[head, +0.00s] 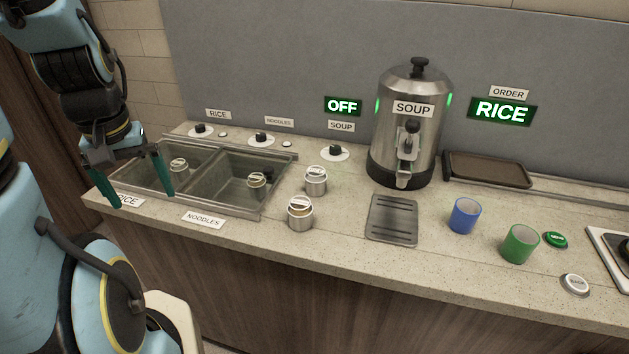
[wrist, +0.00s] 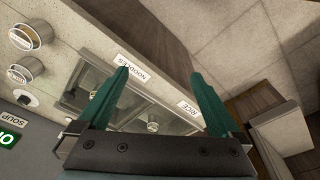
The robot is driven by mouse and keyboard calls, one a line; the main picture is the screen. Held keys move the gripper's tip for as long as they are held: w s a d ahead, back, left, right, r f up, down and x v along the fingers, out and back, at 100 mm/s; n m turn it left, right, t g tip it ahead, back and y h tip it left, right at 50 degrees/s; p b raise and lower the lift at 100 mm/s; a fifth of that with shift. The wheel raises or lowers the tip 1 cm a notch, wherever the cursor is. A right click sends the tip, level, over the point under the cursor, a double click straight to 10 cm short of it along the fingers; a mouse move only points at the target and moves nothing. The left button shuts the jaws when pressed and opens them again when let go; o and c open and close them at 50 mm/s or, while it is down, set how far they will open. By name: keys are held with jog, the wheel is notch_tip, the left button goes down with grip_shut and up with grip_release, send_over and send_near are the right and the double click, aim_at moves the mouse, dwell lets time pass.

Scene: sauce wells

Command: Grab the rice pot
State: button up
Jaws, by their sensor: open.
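My gripper (head: 143,200) is open and empty, pointing down over the left end of the counter. It also shows in the wrist view (wrist: 159,72), its two green fingers wide apart. A small metal pot (head: 178,166) stands in the left well, just right of my gripper, behind the front label RICE (head: 127,201). This pot also shows in the wrist view (wrist: 152,127), between the fingers but farther away. Another pot (head: 257,181) stands in the right well, behind the label NOODLES (head: 203,219). The lettering on the pot lids is too small to read.
Two more metal pots (head: 316,180) (head: 300,214) stand on the counter right of the wells. A soup urn (head: 410,130), a drip grate (head: 393,218), a blue cup (head: 464,216) and a green cup (head: 519,244) are farther right. The lit order sign reads RICE (head: 502,111).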

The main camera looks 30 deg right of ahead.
jog(key=g+b, duration=0.2)
jog(key=b, duration=0.4)
send_over(317, 169)
jog(key=shift+m, duration=0.3)
jog(key=f, duration=0.5)
jog(key=shift+w+a+f, duration=0.2)
jog(key=shift+a+f, duration=0.15)
jog(key=shift+a, duration=0.05)
jog(key=f, duration=0.1)
jog(key=f+p, duration=0.1)
jog(key=f, duration=0.3)
jog(key=shift+s+d+p, duration=0.15)
jog(key=shift+d+p, duration=0.25)
jog(key=shift+s+a+f+p, duration=0.15)
jog(key=shift+f+p, duration=0.55)
jog(key=shift+f, duration=0.75)
jog(key=shift+w+a+f+p, duration=0.1)
jog(key=shift+f+p, duration=0.55)
jog(key=shift+f, duration=0.75)
jog(key=shift+c, duration=0.2)
jog(key=c, duration=1.5)
